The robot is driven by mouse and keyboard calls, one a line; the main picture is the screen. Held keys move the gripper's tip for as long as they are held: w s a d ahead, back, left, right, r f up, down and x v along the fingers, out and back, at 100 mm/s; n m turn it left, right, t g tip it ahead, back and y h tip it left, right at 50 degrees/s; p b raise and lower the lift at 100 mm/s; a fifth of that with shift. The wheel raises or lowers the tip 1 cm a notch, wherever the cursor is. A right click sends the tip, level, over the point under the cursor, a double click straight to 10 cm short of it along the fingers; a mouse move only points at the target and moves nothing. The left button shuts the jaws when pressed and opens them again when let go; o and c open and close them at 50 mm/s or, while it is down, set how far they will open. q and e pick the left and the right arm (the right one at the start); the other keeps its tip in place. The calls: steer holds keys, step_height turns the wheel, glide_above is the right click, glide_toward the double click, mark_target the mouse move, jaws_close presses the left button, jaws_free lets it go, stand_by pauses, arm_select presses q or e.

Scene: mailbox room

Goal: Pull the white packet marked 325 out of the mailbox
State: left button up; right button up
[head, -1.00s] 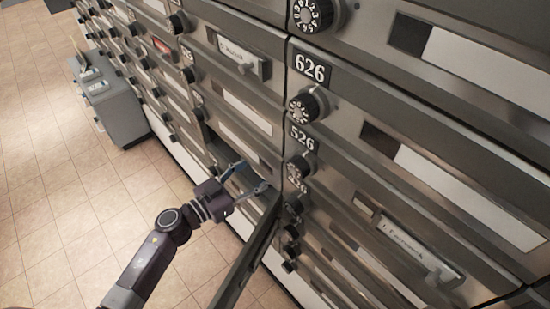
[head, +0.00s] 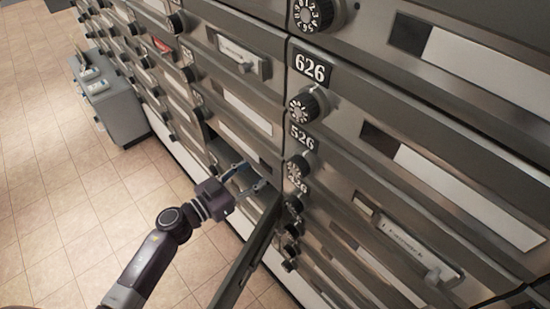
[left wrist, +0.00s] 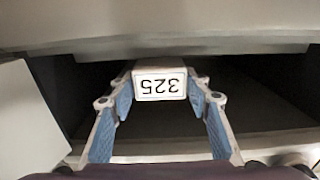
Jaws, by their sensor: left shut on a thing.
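The white packet (left wrist: 160,84) marked 325 lies inside the open mailbox compartment (left wrist: 262,95); its label reads upside down in the left wrist view. My left gripper (left wrist: 161,98) has its blue-padded fingers on both sides of the packet, shut on it. In the head view the left gripper (head: 252,175) reaches into the open box (head: 262,201) low in the mailbox wall. The packet is hard to make out there. My right gripper is in neither view.
The box's open door (head: 243,270) sticks out just right of my left gripper. Closed mailboxes with dials surround the opening, including one marked 626 (head: 310,67). A grey cabinet (head: 115,105) stands at the back left. The tiled floor (head: 60,200) is clear at left.

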arm_select(q)
steer(key=shift+r+p, duration=0.35)
steer(key=shift+p, duration=0.15)
steer(key=p+v, duration=0.3)
steer(key=v, duration=1.2)
